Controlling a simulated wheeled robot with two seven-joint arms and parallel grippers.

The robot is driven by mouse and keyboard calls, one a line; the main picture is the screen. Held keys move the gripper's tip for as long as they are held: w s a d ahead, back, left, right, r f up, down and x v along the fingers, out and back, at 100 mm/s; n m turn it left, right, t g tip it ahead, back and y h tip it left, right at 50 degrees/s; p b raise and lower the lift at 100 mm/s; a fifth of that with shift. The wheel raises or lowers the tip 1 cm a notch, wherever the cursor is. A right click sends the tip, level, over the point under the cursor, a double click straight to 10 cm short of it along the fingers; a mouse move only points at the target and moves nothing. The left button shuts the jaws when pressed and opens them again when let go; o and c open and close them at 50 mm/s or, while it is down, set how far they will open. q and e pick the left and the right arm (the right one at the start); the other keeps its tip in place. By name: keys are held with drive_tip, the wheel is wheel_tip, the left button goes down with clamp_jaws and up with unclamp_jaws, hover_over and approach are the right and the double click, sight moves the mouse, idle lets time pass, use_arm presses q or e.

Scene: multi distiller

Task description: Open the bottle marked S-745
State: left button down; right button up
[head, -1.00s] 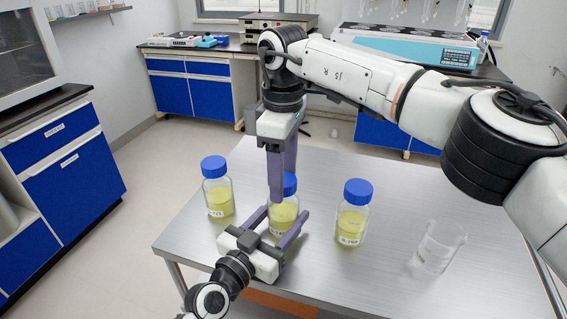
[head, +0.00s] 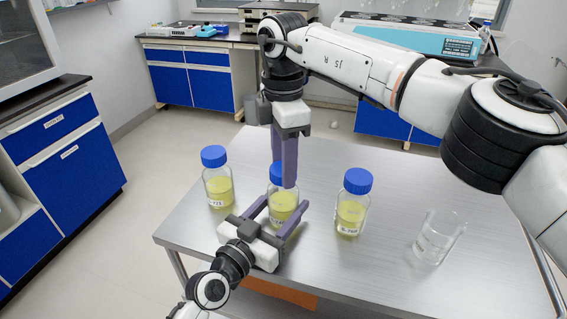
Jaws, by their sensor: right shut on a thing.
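Three clear bottles with blue caps and yellow-green contents stand in a row on the metal table: a left bottle (head: 218,190), a middle bottle (head: 283,207) and a right bottle (head: 350,215). The middle bottle's label is mostly hidden, and I cannot read S-745 on any bottle. My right gripper (head: 285,180) comes down from above and is shut on the middle bottle's blue cap (head: 273,177), which its fingers partly hide. My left gripper (head: 287,201) reaches in from the front, low, with its fingers on either side of the middle bottle's body.
An empty glass beaker (head: 438,240) stands at the right of the metal table (head: 400,205). The left and right bottles stand close beside my grippers. Blue cabinets (head: 190,80) are behind, and the table's back right is clear.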

drive_tip(key=n, duration=1.3)
drive_tip(key=shift+n, duration=0.3)
drive_tip(key=n, duration=0.6)
drive_tip(key=shift+n, duration=0.3)
drive_tip(key=n, duration=0.6)
drive_tip(key=shift+a+n, duration=0.1)
drive_tip(key=shift+n, duration=0.2)
drive_tip(key=n, duration=0.6)
drive_tip(key=shift+r+n, duration=0.1)
drive_tip(key=shift+n, duration=0.2)
drive_tip(key=n, duration=0.4)
drive_tip(key=shift+s, duration=0.1)
drive_tip(key=n, duration=0.4)
drive_tip(key=shift+n, duration=0.4)
drive_tip(key=n, duration=0.4)
drive_tip(key=shift+n, duration=0.3)
